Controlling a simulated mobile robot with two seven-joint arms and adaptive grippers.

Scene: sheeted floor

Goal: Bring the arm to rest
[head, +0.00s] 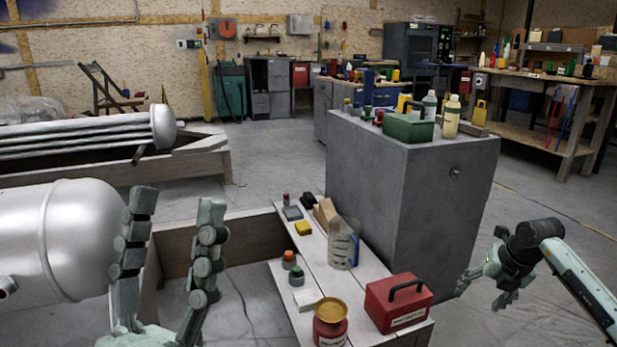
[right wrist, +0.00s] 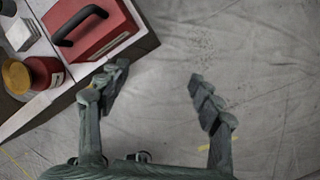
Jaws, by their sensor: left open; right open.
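My left gripper (head: 170,255) stands upright at the lower left of the head view, in front of the silver tank. Its fingers are spread wide with nothing between them. My right arm (head: 575,270) comes in from the right edge of the head view. Its gripper (head: 492,283) is right of the low wooden bench, over the floor. In the right wrist view the right gripper (right wrist: 160,95) has its fingers apart and empty, with bare floor between them. Its left finger appears close to the bench's corner; I cannot tell whether they touch.
The low bench (head: 325,275) holds a red box (head: 398,303), a red jar (head: 330,325), a clear jug (head: 343,243) and small items. A grey cabinet (head: 400,185) bears a green toolbox (head: 408,127) and bottles. A silver tank (head: 60,235) lies left.

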